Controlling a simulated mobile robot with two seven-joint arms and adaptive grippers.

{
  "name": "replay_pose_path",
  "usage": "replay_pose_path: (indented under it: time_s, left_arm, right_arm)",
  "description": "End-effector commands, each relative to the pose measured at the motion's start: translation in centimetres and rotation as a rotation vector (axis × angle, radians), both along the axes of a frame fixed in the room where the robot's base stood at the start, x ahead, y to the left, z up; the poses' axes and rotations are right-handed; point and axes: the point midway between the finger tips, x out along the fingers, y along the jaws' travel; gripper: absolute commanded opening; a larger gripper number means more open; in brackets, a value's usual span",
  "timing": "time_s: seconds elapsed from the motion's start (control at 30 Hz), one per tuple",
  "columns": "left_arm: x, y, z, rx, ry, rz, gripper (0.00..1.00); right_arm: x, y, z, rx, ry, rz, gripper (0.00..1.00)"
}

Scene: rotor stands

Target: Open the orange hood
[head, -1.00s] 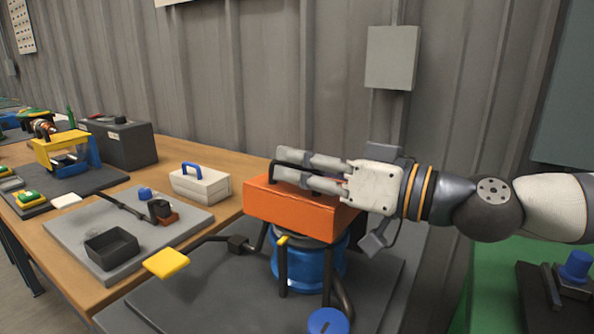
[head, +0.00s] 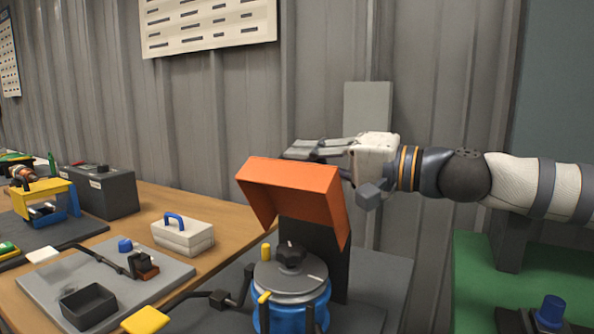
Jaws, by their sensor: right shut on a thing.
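The orange hood (head: 297,188) is tilted up and back in the head view, with its open underside facing the front. A dark panel (head: 318,245) stands below and behind it. Under it, the blue drum (head: 283,308) shows its grey lid and black star knob (head: 291,254), uncovered. My right gripper (head: 300,150) is at the hood's back upper edge, shut on the hood's handle, which is mostly hidden behind the hood. My left gripper is not in view.
A yellow-tipped lever (head: 145,320) reaches left from the drum stand. A white box with a blue handle (head: 183,236) and an open black tray (head: 88,306) are to the left. A grey box (head: 368,112) is on the wall behind my right gripper.

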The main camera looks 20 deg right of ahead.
Motion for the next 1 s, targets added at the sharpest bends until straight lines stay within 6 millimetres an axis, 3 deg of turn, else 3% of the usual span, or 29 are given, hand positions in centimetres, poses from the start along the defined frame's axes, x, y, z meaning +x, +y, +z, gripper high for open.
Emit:
replay_pose_path:
  time_s: [0.2, 0.5, 1.0]
  left_arm:
    - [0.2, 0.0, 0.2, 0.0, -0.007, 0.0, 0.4]
    - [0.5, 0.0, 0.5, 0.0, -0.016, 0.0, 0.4]
    - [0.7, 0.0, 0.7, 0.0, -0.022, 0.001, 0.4]
  right_arm:
    - [1.9, -1.9, 0.9, 0.146, 0.137, -0.002, 0.0]
    - [4.2, -4.3, 0.6, 0.332, 0.32, -0.002, 0.0]
    - [6.3, -6.5, -0.4, 0.507, 0.493, -0.002, 0.0]
